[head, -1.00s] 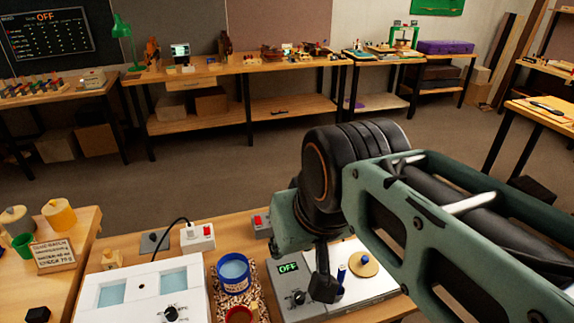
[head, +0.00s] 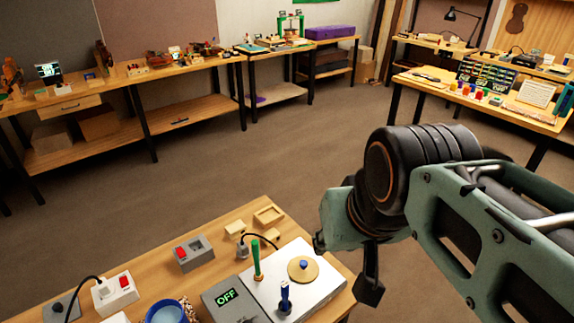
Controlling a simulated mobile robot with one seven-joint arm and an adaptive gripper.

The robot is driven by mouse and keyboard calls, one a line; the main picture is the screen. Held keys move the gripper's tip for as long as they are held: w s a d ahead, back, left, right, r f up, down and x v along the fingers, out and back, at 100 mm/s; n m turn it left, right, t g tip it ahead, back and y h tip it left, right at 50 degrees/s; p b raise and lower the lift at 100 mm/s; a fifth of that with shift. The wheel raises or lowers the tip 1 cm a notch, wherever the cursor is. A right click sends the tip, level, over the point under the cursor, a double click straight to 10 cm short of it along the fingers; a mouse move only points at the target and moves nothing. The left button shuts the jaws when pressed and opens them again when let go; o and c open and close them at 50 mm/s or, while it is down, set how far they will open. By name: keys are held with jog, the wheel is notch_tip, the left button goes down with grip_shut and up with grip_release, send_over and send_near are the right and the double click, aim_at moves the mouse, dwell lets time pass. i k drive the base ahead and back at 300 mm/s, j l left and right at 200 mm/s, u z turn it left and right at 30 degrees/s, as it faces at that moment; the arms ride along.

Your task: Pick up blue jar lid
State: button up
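A round tan disc with a blue knob (head: 303,267) lies on the light top of a bench unit. It looks like a lid, and it is the closest match I see to the blue jar lid. A blue jar (head: 166,313) stands at the bottom edge, partly cut off, with a pale blue inside. My gripper (head: 369,290) points down at the right of the unit, near the bench's right edge and apart from the disc. Only its dark side shows, so its opening cannot be judged.
A green-handled tool (head: 257,262) and a blue-handled tool (head: 285,297) stand upright beside the disc. Small wooden blocks (head: 268,215) and a switch box (head: 194,253) sit behind. Open floor lies beyond the bench.

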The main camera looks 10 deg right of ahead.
aim_at(303, 269)
jog(key=j+u, duration=0.1)
jog(key=u, duration=1.4)
jog(key=k+j+z, duration=0.25)
jog(key=z, duration=0.3)
jog(key=l+z, duration=0.35)
jog(key=i+l+z, duration=0.2)
jog(key=i+l, duration=0.1)
